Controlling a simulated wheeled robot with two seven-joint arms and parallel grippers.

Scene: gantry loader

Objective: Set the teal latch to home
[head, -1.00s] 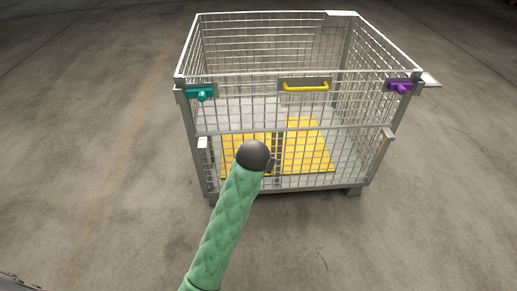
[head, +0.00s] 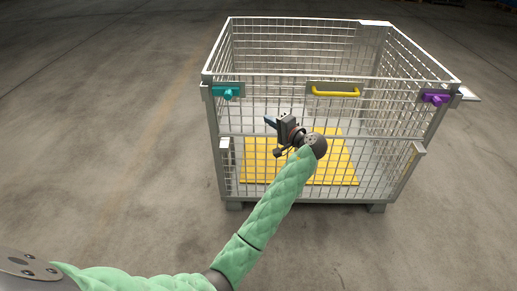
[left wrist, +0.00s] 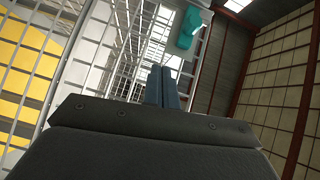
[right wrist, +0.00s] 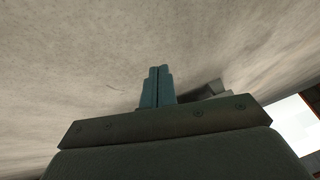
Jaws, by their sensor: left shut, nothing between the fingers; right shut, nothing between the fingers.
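The teal latch (head: 228,92) sits at the upper left front corner of a wire mesh cage. It also shows in the left wrist view (left wrist: 188,29), just beyond and to the right of the fingertips. My left gripper (head: 268,121) is shut and empty in front of the cage's front mesh, to the right of and below the latch, apart from it. Its closed fingers show in the left wrist view (left wrist: 162,70). My right gripper (right wrist: 158,70) is shut and empty over bare floor in the right wrist view; it is not seen in the head view.
The mesh cage (head: 290,137) has a yellow handle (head: 335,93) at its front top and a purple latch (head: 436,98) at the right corner. Yellow panels (head: 340,165) show inside it, partly behind my left arm. The concrete floor around is clear.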

